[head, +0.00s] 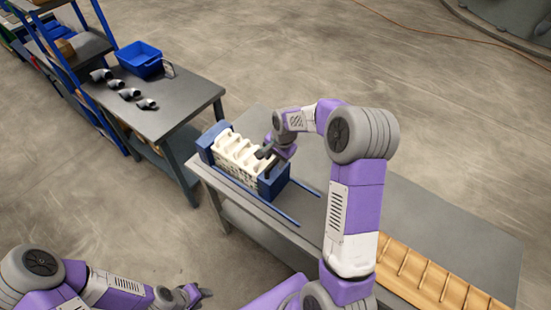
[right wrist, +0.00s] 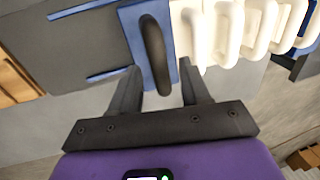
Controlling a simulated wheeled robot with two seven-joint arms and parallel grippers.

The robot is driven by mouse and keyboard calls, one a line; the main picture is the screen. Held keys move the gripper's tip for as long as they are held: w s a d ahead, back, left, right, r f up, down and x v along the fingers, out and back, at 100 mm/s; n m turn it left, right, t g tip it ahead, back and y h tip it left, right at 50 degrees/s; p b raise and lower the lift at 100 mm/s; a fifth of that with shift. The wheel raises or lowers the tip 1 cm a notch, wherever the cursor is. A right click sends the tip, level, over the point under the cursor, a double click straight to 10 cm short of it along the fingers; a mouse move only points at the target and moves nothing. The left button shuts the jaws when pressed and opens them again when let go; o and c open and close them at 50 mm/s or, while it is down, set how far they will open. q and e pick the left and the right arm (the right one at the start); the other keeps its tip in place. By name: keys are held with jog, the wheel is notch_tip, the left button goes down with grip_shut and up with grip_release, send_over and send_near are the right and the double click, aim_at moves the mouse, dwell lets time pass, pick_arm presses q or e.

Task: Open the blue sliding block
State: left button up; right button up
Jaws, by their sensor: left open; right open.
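The blue sliding block (head: 276,185) is at the right end of a row of cream plates (head: 238,150) on the press. The right wrist view also shows the block (right wrist: 131,32), with a dark curved handle (right wrist: 154,55) on it. The block stands against or very close to the plates. My right gripper (head: 265,158) is at the block, its lower part partly hidden by my wrist. In the wrist view its fingers (right wrist: 161,88) are open, one on each side of the handle's near end. My left gripper (head: 203,293) is open and empty, low at the left, away from the press.
Blue rails (head: 283,213) run right from the block over the grey table, with nothing on them there. A fixed blue end block (head: 206,147) stands at the left. A wooden slotted rack (head: 440,285) lies at the right. Another table holds a blue bin (head: 138,60) and several pipe elbows (head: 130,93).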

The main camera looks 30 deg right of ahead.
grip_shut()
dwell(0.3)
jog(key=shift+s, duration=0.1)
